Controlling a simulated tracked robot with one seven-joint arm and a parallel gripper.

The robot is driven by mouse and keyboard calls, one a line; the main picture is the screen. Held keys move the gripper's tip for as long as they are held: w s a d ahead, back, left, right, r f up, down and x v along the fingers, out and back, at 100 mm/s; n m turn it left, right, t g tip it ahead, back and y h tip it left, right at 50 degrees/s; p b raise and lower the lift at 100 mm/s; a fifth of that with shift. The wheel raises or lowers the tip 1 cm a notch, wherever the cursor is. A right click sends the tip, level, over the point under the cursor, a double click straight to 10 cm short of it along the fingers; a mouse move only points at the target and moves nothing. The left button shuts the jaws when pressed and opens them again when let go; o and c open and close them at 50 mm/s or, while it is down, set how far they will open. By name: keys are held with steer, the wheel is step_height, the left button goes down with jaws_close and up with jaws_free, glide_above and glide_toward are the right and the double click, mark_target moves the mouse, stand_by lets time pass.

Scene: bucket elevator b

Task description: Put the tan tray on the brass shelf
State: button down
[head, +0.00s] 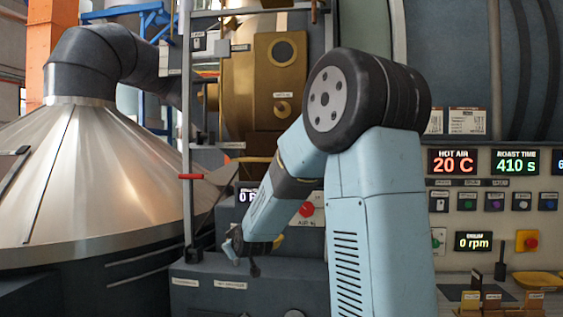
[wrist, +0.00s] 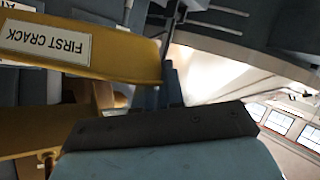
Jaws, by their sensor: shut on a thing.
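In the wrist view, a tan-yellow tray (wrist: 110,58) with an upside-down FIRST CRACK label fills the upper left. Its right end meets the grey fingers of my gripper (wrist: 172,85), which is shut on it. In the head view my gripper (head: 236,246) points down and left, low in front of the dark machine base. A small yellow patch (head: 277,242) shows behind my arm, mostly hidden. A second brass-coloured surface (wrist: 30,132) lies below the tray in the wrist view. I cannot tell whether it is the brass shelf.
A ladder-like rail with a red handle (head: 192,176) stands just left of my arm. A large steel cone (head: 85,175) fills the left. A brass drum front (head: 262,85) is behind. A control panel (head: 495,195) and a yellow scoop-like tray (head: 540,280) are at right.

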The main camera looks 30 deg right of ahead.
steer(key=shift+s+a+r+y, duration=0.25)
steer(key=shift+s+a+r, duration=1.35)
steer(key=shift+r, duration=2.5)
steer(key=shift+s+a+r+y, duration=0.25)
steer(key=shift+s+a+r, duration=1.35)
steer(key=shift+r, duration=2.5)
steer(key=a+f+n+y, duration=0.1)
steer(key=a+f+n, duration=0.1)
steer(key=a, duration=0.6)
steer(key=shift+a+f+y, duration=0.25)
steer(key=shift+f+y, duration=0.05)
steer(key=shift+y, duration=0.1)
